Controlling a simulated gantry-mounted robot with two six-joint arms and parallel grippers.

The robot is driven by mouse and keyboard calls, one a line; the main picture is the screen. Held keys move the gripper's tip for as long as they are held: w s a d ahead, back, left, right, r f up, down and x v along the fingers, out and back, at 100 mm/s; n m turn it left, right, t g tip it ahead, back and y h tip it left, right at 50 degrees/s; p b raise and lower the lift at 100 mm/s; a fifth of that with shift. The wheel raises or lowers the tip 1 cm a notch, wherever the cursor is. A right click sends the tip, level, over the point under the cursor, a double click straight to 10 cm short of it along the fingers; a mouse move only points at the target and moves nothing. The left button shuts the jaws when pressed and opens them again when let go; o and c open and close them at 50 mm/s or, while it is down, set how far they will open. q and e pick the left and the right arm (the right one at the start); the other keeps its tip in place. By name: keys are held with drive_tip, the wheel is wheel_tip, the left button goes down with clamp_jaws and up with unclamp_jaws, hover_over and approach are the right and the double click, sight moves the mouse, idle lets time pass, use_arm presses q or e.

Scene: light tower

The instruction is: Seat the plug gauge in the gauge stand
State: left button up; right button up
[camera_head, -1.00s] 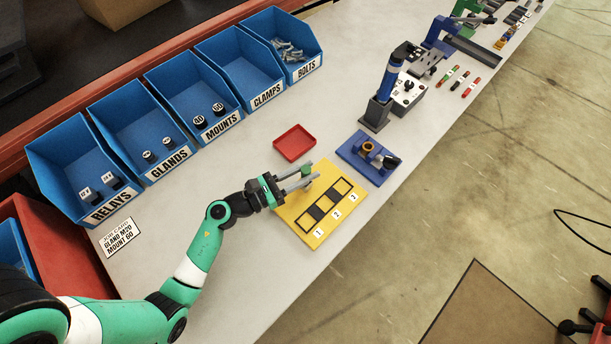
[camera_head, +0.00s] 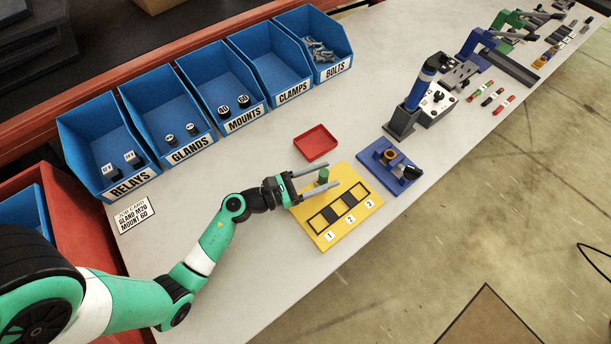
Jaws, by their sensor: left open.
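A small green cylinder (camera_head: 323,176), which may be the plug gauge, stands upright near the back left part of the yellow board (camera_head: 372,203). My left gripper (camera_head: 338,173) is open, with one long grey finger on each side of the green cylinder. I cannot tell whether either finger touches it, and its lower part is partly hidden. The board has a dark-framed strip with labels 1, 2 and 3. A blue fixture (camera_head: 374,158) with a brass ring and a dark part lies right of the board. I cannot tell which item is the gauge stand. My right gripper is not in view.
A shallow red tray (camera_head: 316,142) lies behind the board. Labelled blue bins (camera_head: 165,110) line the back of the bench. A blue post tool (camera_head: 414,95) and a grey box (camera_head: 438,106) stand farther right.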

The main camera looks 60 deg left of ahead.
use_arm(q)
drive_tip(key=shift+r, duration=0.3)
drive_tip(key=s, duration=0.4)
drive_tip(key=s+a+p, duration=0.1)
drive_tip(key=s, duration=0.3)
drive_tip(key=s+a, duration=0.1)
drive_tip(key=s, duration=0.2)
drive_tip(key=shift+s+a+f, duration=0.1)
drive_tip(key=shift+s+a, duration=0.05)
drive_tip(key=shift+s, duration=0.25)
